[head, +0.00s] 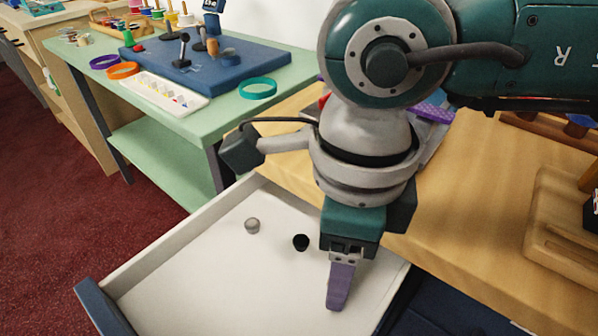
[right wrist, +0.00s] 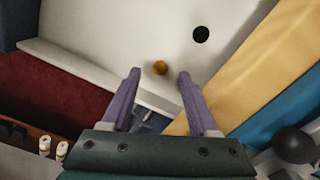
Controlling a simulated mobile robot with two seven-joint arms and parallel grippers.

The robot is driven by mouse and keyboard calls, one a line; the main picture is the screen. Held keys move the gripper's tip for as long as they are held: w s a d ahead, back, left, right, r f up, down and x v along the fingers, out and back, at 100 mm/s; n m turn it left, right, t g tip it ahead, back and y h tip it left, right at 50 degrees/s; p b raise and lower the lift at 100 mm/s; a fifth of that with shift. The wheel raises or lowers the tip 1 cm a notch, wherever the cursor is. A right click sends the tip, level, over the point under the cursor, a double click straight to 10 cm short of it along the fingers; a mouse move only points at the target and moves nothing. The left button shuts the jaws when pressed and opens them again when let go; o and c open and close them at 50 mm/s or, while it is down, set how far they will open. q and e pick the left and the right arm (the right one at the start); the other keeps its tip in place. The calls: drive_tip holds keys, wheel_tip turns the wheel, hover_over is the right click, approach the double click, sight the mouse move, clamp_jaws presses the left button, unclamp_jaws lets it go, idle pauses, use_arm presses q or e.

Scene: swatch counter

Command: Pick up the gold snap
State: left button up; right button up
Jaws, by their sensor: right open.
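The gold snap (right wrist: 160,68) lies on the white drawer floor in the right wrist view. It appears just past and between the two purple fingertips of my right gripper (right wrist: 159,75), with no contact visible. My right gripper is open and empty. In the head view my right gripper (head: 340,292) points down over the open drawer (head: 180,224), its fingers overlapping in line. I cannot make out the gold snap in the head view; the gripper may hide it. My left gripper is not in view.
A black snap (head: 301,242) and a grey snap (head: 252,226) lie in the drawer; the black one also shows in the right wrist view (right wrist: 201,34). Low drawer walls and the wooden counter (head: 470,240) border the space. A green table (head: 215,115) stands behind left.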

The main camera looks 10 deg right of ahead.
wheel_tip(320, 180, down, 2)
drive_tip(key=shift+f, duration=0.15)
clamp_jaws()
idle(0.4)
